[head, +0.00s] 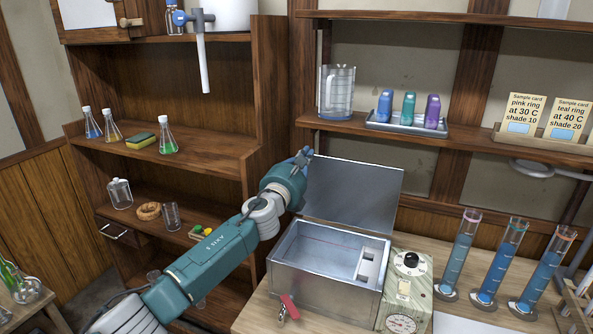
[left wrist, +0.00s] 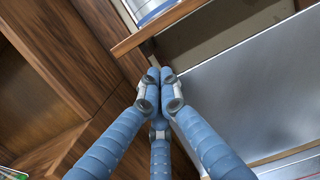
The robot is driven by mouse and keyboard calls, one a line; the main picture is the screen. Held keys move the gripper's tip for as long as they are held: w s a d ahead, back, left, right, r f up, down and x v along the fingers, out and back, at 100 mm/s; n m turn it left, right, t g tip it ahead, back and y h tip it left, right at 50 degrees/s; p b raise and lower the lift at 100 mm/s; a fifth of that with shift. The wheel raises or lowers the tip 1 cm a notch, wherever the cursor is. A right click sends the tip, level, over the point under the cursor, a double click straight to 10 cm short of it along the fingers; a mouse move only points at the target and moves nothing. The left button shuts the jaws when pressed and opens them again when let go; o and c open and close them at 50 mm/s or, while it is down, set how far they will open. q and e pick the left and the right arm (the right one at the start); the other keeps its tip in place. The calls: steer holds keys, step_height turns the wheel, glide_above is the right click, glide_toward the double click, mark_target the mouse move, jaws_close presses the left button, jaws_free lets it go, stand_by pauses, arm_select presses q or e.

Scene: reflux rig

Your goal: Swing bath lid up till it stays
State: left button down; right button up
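The metal bath lid (head: 355,195) stands raised at the back of the open steel bath (head: 322,291), tilted toward the shelf behind. The bath's inside shows, with a small cut-out panel at its right. My left gripper (head: 304,153) is at the lid's upper left corner. In the left wrist view its blue fingers (left wrist: 160,75) are together at the tips, with the grey lid (left wrist: 255,95) just right of them. I see nothing between the tips; I cannot tell whether they touch the lid edge. My right gripper is out of view.
A control box (head: 405,288) with a dial adjoins the bath at right. A red-handled tap (head: 289,306) sticks out in front. Tall blue-filled cylinders (head: 500,262) stand farther right. The wall shelf (head: 450,142) above holds a jug (head: 337,92) and a bottle tray (head: 405,127).

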arm_select(q)
steer(key=v, duration=1)
steer(key=s+a+f+n+g+y, duration=0.3)
steer(key=s+f+n, duration=0.8)
steer(key=f+n, duration=0.1)
steer(key=s+a+f+n+g+y, duration=0.2)
steer(key=s+a+f+n+g, duration=0.15)
steer(key=s+f+n, duration=0.85)
steer(key=s+a+f+n+g, duration=0.3)
steer(key=s+f+n, duration=0.1)
steer(key=s, duration=0.5)
steer(key=s+a+f+n+g, duration=0.2)
steer(key=s+f+n, duration=0.25)
steer(key=s, duration=0.45)
steer(key=s+a+f+n+g, duration=0.3)
steer(key=s+n, duration=0.2)
steer(key=s, duration=0.4)
step_height(320, 180, down, 27)
steer(key=s+g+b, duration=0.2)
steer(key=s+a+f+y, duration=0.1)
steer(key=s+a+f, duration=0.1)
steer(key=s+f, duration=1.5)
steer(key=shift+a+f+g+b, duration=0.35)
steer(key=shift+a+f, duration=0.05)
steer(key=shift+f, duration=0.3)
